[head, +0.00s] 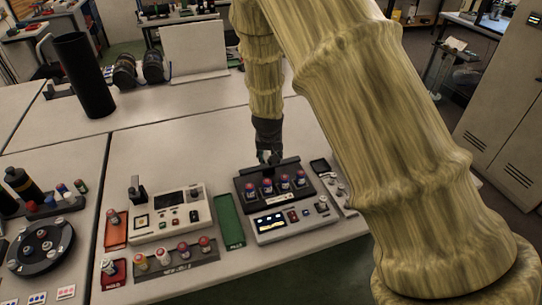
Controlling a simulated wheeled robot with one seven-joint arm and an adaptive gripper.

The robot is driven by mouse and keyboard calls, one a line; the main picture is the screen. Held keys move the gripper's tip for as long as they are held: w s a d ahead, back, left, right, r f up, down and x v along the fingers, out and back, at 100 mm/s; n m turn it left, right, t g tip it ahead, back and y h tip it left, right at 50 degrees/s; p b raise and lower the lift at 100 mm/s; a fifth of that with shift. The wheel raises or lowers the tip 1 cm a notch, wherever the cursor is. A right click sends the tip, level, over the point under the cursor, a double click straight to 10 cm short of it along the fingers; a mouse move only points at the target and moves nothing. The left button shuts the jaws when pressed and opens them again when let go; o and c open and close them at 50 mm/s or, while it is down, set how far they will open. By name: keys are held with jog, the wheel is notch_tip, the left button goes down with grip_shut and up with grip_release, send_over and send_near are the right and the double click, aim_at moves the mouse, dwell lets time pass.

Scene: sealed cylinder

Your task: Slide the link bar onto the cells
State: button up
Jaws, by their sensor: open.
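Several cells (284,183) with blue bodies and reddish tops stand upright in a row in a black holder (245,207). A dark raised bar (288,165) runs along the back of the holder, behind the cells. It looks like the link bar, and it sits apart from the cell tops as far as I can tell. My gripper (268,157) points down at the back of the holder, just behind the cells and close over the bar. It is open. Its fingertips are small and dark against the bar, so contact cannot be told.
A meter with a lit display (270,226) stands in front of the holder. A green tray (230,222) and a white instrument (170,214) are to the left. Another row of cells (163,257) stands front left. A tall black cylinder (84,80) stands behind.

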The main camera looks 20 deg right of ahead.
aim_at(270, 161)
jog(key=shift+p+x, duration=0.4)
jog(key=shift+x, duration=1.3)
grip_shut()
